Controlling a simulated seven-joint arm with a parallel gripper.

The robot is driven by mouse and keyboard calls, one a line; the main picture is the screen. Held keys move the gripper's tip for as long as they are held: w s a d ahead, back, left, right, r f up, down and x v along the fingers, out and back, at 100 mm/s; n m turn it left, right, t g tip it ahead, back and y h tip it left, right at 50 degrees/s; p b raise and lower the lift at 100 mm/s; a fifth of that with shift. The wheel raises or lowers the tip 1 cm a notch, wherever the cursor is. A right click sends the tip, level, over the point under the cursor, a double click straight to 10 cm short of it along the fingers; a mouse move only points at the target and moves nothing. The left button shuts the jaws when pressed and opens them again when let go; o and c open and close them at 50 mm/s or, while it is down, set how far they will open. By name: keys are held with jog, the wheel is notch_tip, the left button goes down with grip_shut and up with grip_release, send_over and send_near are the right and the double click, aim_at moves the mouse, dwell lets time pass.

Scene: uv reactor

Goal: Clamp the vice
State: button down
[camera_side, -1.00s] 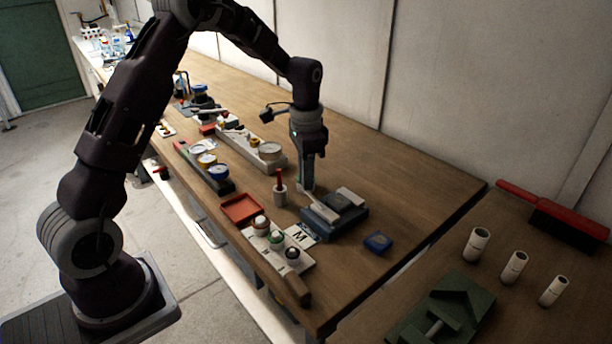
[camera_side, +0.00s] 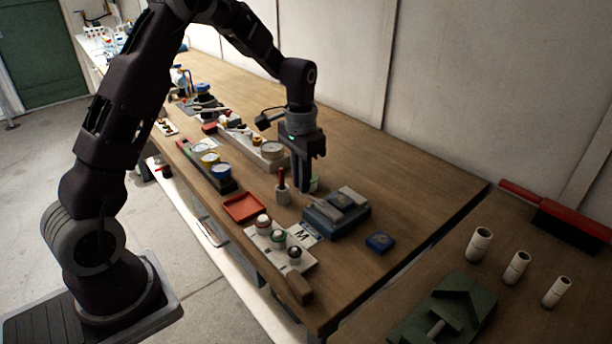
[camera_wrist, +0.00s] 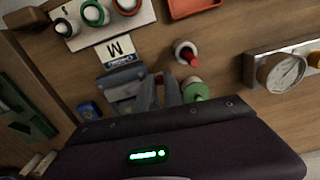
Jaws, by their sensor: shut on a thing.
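The blue-grey vice (camera_side: 345,220) lies on the wooden bench, with a paler grey piece (camera_side: 351,195) on its top. It also shows in the wrist view (camera_wrist: 121,80), left of the fingers. My gripper (camera_side: 303,188) points down at the vice's left end, its fingertips low over the bench. In the wrist view the fingers (camera_wrist: 161,92) are close together beside the vice. My gripper is shut on what seems to be the vice's handle; the grip itself is mostly hidden.
A red-handled tool in a white holder (camera_side: 282,193) and a green-topped cylinder (camera_wrist: 194,91) stand close beside the fingers. A red tray (camera_side: 243,208) and a button panel (camera_side: 280,247) lie in front. A small blue block (camera_side: 380,242) lies right.

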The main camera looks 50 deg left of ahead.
jog(key=s+n, duration=0.1)
jog(key=n, duration=0.2)
jog(key=s+n, duration=0.1)
jog(key=shift+s+d, duration=0.3)
jog(key=shift+s+d+n, duration=0.35)
jog(key=shift+s+n, duration=0.1)
jog(key=shift+n, duration=0.65)
jog(key=shift+s+d+n, duration=0.35)
jog(key=shift+s+n, duration=0.1)
jog(key=shift+n, duration=0.65)
jog(key=c, duration=1.5)
grip_release()
jog(key=shift+d, duration=0.1)
jog(key=shift+o, duration=0.2)
jog(key=s+d+r+m+t, duration=0.1)
jog(key=s+d+r+m, duration=0.15)
jog(key=s+r, duration=0.4)
jog(key=s+d+r+m+t, duration=0.1)
jog(key=s+d+r+t, duration=0.15)
jog(key=r, duration=0.75)
jog(key=s+d+m+t, duration=0.2)
jog(key=s+d+m, duration=0.1)
jog(key=s, duration=1)
jog(key=shift+r+m, duration=0.15)
jog(key=shift+m, duration=0.4)
